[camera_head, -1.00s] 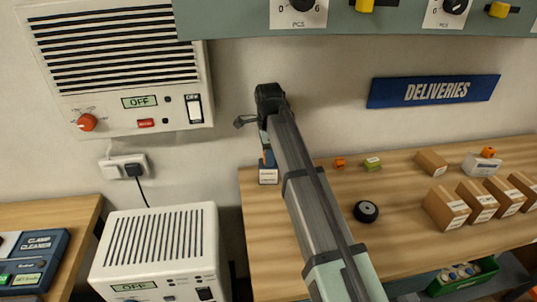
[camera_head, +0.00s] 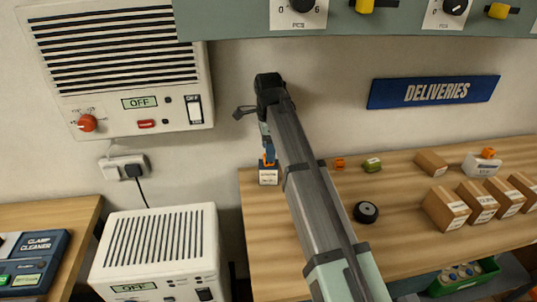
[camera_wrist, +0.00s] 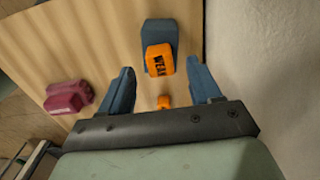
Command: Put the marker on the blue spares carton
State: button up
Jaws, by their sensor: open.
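The orange marker (camera_wrist: 160,60), lettered "WEAK", rests on the blue spares carton (camera_wrist: 158,27) in the wrist view. In the head view, the carton (camera_head: 268,178) stands at the bench's back left corner with its white label facing out, and the marker (camera_head: 268,161) shows as a bit of orange on top. My gripper (camera_wrist: 160,66) is open, with one blue finger on each side of the marker and gaps between. A smaller orange piece (camera_wrist: 164,101) shows nearer my palm; I cannot tell if it belongs to the marker. My arm partly hides this corner in the head view.
A magenta object (camera_wrist: 68,97) lies on the wood left of my fingers in the wrist view. The wall (camera_wrist: 265,70) is close on the right. A black roll (camera_head: 366,212), a green item (camera_head: 372,165) and several brown cartons (camera_head: 447,207) stand further right on the bench.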

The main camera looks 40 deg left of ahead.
notch_tip(320, 180, up, 9)
dwell(0.3)
